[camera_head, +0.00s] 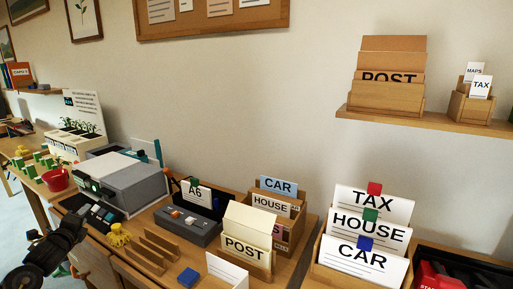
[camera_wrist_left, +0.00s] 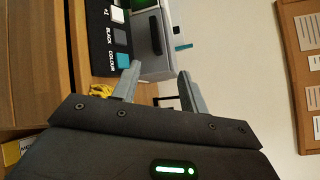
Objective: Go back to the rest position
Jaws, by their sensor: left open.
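My left gripper (camera_head: 70,224) is at the lower left of the head view, dark and near the table's front edge, beside the grey machine. In the left wrist view its two grey fingers (camera_wrist_left: 158,72) stand apart with nothing held between them. Beyond the fingers, the wrist view shows the grey machine (camera_wrist_left: 152,45) and a panel with white, black and teal buttons (camera_wrist_left: 118,37). My right gripper is not in view.
The grey machine (camera_head: 135,180) and a yellow object (camera_head: 118,236) are near my left gripper. A POST box (camera_head: 247,245), a CAR and HOUSE box (camera_head: 277,205) and a TAX, HOUSE and CAR holder (camera_head: 362,240) stand to the right. A red pot (camera_head: 56,180) is at left.

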